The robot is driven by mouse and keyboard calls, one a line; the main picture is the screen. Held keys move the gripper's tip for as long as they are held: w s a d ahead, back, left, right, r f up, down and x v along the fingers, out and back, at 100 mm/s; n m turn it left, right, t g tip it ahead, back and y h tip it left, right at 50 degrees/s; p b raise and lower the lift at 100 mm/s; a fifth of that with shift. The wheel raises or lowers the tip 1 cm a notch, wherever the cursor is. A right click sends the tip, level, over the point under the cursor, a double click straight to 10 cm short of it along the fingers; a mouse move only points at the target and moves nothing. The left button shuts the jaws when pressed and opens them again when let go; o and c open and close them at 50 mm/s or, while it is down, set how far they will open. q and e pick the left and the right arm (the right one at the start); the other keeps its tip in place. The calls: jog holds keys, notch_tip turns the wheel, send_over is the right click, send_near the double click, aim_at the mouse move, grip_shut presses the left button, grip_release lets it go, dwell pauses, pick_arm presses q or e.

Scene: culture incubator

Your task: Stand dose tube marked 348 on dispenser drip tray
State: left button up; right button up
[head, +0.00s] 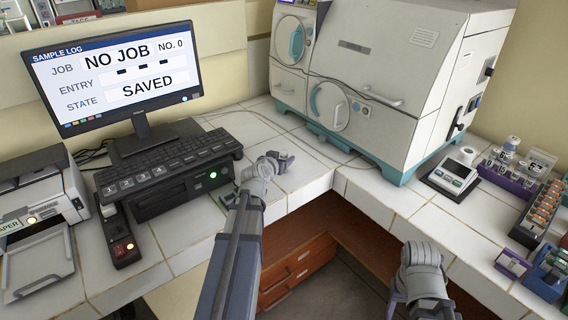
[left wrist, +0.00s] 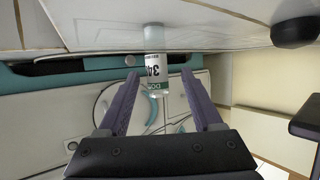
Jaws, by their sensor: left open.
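The dose tube (left wrist: 156,65) shows in the left wrist view, which is upside down. It is clear with a white label, on which "34" and part of "DOSE" can be read; a last digit is not clear. It appears upright with one end at the pale counter. My left gripper (left wrist: 160,78) is open, its two purple fingers on either side of the tube's near end and apart from it. In the head view my left gripper (head: 282,158) is over the counter by the keyboard; the tube is not distinct there. My right gripper (head: 420,255) is low right, jaws unclear. I cannot pick out the drip tray.
A large white incubator (head: 405,60) with teal trim stands at the back. A small scale-like device (head: 453,176), a purple vial rack (head: 500,178) and a rack of orange tubes (head: 540,212) stand right. Keyboard (head: 165,162) and monitor (head: 115,75) are left. The counter has a gap in the middle.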

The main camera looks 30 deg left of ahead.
aim_at(286, 155)
pick_arm(q)
jog(key=b+x, duration=0.1)
jog(key=x, duration=0.4)
jog(key=shift+d+b, duration=0.1)
jog(key=shift+b, duration=0.3)
jog(key=shift+c, duration=0.6)
grip_shut()
